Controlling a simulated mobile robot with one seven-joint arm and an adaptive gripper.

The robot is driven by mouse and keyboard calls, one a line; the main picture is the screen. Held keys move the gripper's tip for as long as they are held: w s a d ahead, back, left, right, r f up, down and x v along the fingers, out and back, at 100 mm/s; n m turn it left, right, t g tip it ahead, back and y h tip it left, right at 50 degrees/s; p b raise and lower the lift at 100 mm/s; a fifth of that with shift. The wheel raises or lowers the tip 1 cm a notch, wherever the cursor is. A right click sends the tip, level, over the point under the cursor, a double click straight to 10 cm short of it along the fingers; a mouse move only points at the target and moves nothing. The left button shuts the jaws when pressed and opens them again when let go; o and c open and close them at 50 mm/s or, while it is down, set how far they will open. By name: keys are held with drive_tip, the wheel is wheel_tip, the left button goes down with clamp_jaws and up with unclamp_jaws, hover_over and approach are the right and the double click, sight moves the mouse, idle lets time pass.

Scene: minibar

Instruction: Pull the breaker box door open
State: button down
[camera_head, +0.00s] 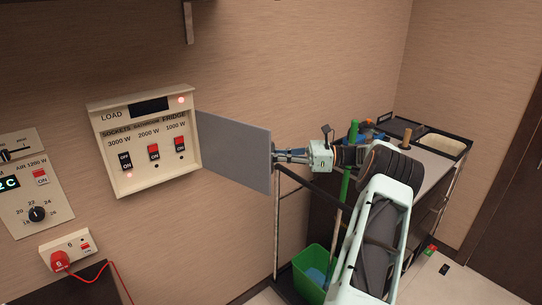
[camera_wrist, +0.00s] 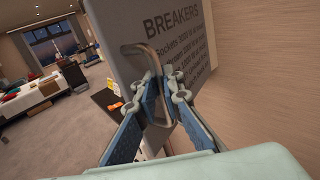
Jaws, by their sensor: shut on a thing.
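The breaker box (camera_head: 145,141) is a cream wall box with switches marked sockets, bathroom and fridge, in the head view's left half. Its grey door (camera_head: 234,152) is hinged on the box's right side and stands swung open, away from the switches. In the wrist view the door's outer face (camera_wrist: 122,22) reads "BREAKERS", and a metal loop handle (camera_wrist: 151,57) stands out from it. My gripper (camera_wrist: 163,88) has its blue fingers shut on the handle. In the head view my gripper (camera_head: 279,156) is at the door's far edge, partly hidden behind it.
A thermostat panel (camera_head: 36,198) and a socket with a red plug (camera_head: 60,259) are left of and below the box. A cart (camera_head: 432,164) stands right, behind my arm, with a green bucket (camera_head: 309,272) below. The wall between box and cart is bare.

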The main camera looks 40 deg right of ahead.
drive_tip(key=shift+d+f, duration=0.1)
drive_tip(key=c, duration=2.3)
unclamp_jaws()
drive_tip(key=shift+s, duration=0.15)
drive_tip(key=shift+c, duration=0.2)
drive_tip(key=v, duration=1.2)
